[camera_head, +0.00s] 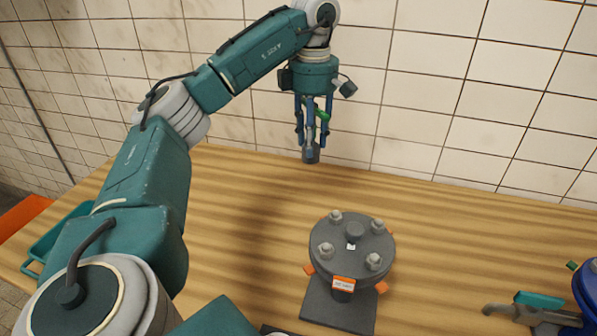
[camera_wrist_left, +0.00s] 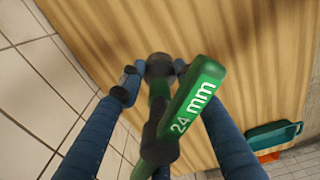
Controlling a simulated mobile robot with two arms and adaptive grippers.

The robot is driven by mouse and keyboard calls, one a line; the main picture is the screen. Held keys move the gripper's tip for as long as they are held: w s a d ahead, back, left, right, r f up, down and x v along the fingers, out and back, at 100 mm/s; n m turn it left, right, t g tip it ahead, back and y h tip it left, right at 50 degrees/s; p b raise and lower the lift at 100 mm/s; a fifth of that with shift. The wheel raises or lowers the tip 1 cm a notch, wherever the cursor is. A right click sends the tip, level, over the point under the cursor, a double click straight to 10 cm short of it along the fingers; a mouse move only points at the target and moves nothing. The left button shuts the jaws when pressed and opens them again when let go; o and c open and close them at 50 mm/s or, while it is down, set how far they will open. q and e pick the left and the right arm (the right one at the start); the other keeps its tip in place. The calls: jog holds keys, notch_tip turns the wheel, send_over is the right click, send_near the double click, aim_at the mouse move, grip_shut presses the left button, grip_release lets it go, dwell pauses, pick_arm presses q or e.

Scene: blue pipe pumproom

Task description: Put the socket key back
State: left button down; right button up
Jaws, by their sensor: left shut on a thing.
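The socket key (camera_head: 311,155) is a green T-shaped tool with a dark grey socket end. It hangs upright in my left gripper (camera_head: 312,140), with the socket pointing down above the back of the wooden bench. In the left wrist view the green handle (camera_wrist_left: 195,97) reads "24 mm", and the blue fingers of the left gripper (camera_wrist_left: 155,76) close around the shaft. Part of the shaft is hidden behind the handle and fingers.
A dark grey bolted flange (camera_head: 352,249) with orange tags stands at the bench's front middle. A teal tray (camera_head: 36,262) is at the left. The tiled wall (camera_head: 430,90) is close behind the gripper.

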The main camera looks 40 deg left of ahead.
pick_arm(q)
notch_tip(320, 180, down, 18)
jog(key=shift+r+b, duration=0.25)
jog(key=shift+b, duration=0.8)
jog(key=shift+w+f, duration=0.1)
jog(key=shift+f, duration=0.25)
pick_arm(e)
notch_tip(320, 180, down, 3)
jog(key=shift+w+d, duration=0.1)
jog(key=shift+d, duration=0.05)
pick_arm(q)
jog(key=shift+d, duration=0.1)
pick_arm(e)
jog(key=shift+d, duration=0.15)
pick_arm(q)
jog(key=c, duration=1.3)
grip_release()
jog(key=shift+f, duration=0.1)
jog(key=shift+o, duration=0.2)
pick_arm(e)
jog(key=shift+d, duration=0.25)
